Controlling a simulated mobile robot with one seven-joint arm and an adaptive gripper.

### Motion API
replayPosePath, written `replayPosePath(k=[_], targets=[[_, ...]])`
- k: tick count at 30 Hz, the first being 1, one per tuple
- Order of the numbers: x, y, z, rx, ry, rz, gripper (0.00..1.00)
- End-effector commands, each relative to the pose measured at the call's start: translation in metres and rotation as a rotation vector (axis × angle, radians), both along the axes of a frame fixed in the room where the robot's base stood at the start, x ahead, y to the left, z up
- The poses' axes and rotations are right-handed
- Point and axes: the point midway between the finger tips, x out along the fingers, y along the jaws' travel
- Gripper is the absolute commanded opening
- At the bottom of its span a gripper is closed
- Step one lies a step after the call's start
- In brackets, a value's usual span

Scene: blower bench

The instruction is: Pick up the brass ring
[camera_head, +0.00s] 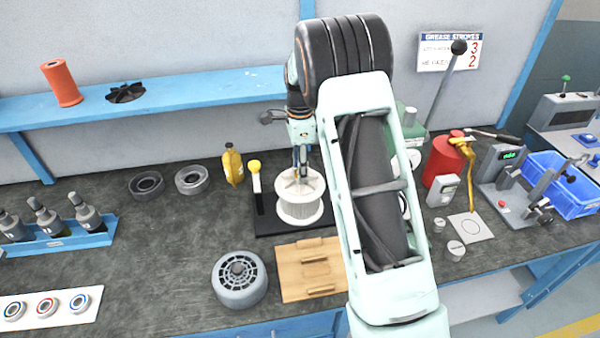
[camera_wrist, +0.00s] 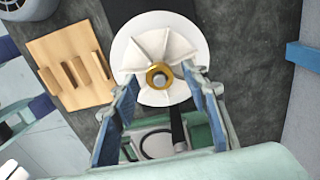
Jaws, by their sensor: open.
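The brass ring (camera_wrist: 158,76) sits at the center of a white finned wheel (camera_wrist: 140,52) in the wrist view. In the head view the same white wheel (camera_head: 301,207) stands on a black base, and I cannot make out the ring under my gripper (camera_head: 301,165). In the wrist view my gripper (camera_wrist: 159,76) is open, with one blue finger to the left of the ring and the other to the right. Clear space shows between the ring and both fingers, and nothing is held.
A yellow-knobbed lever (camera_head: 255,182) stands just left of the wheel. A wooden block board (camera_head: 290,285) and a grey round housing (camera_head: 240,279) lie in front. A yellow bottle (camera_head: 232,166) and two dark rings stand further left. A red canister (camera_head: 440,165) stands right of my arm.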

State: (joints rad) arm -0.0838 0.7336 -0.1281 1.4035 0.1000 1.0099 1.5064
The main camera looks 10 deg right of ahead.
Motion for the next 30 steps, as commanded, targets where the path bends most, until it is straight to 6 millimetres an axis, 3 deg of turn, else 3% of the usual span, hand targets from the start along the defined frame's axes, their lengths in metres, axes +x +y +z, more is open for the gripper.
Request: replayPosePath(k=[4,15,25,30], targets=[[0.000,0.000,0.000,0.000,0.000,0.000,0.41],[0.000,0.000,0.000,0.000,0.000,0.000,0.00],[0.000,0.000,0.004,0.000,-0.001,0.000,0.00],[0.001,0.000,0.018,0.001,-0.003,0.000,0.00]])
